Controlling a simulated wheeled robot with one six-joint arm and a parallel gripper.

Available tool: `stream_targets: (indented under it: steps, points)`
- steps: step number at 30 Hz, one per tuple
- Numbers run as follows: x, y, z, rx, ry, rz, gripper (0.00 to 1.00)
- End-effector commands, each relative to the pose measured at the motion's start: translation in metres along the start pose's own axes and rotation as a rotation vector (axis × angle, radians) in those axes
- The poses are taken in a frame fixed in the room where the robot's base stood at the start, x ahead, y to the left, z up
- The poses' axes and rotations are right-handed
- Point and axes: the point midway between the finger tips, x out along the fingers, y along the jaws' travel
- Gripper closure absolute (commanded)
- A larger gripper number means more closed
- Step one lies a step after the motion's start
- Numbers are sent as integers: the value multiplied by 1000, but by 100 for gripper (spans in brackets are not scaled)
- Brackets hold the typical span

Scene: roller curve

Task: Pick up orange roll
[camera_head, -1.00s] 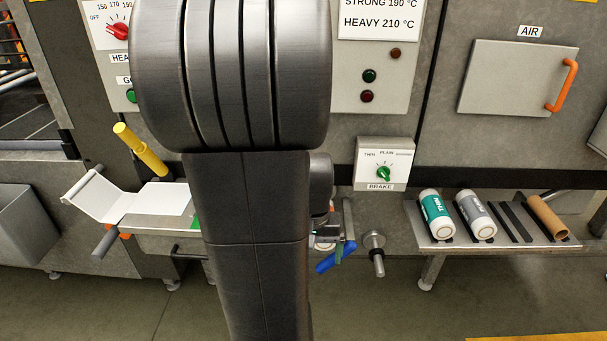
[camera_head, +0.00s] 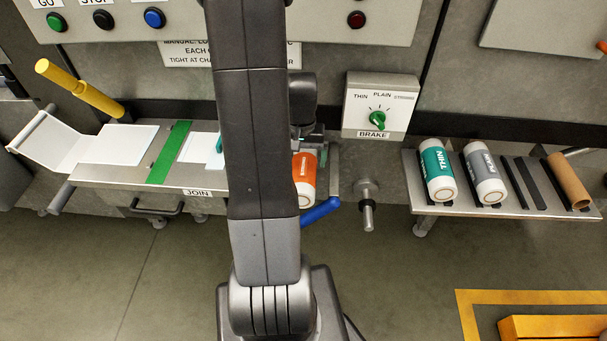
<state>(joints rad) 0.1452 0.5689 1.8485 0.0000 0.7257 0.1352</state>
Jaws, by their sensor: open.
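The orange roll (camera_head: 304,180) has white ends and lies at the right end of the join table, partly hidden behind my arm. Its label is only partly visible. My gripper (camera_head: 310,140) shows only in part to the right of my arm link, just above and behind the orange roll. It is open. Most of its fingers are hidden, and I cannot tell whether they touch the roll.
A rack (camera_head: 425,209) at right holds a teal roll (camera_head: 437,171), a grey roll (camera_head: 482,171) and a brown tube (camera_head: 568,181). The brake dial (camera_head: 379,119) is above.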

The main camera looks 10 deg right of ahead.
Motion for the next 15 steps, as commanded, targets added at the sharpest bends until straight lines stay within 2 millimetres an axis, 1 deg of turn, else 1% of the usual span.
stream_targets:
  steps: [1,3,9,15]
  points:
    - [8,0,0,0,-1,0,7]
    - [14,0,0,0,-1,0,7]
    - [25,1,1,0,-1,0,7]
    - [53,5,5,0,-3,0,7]
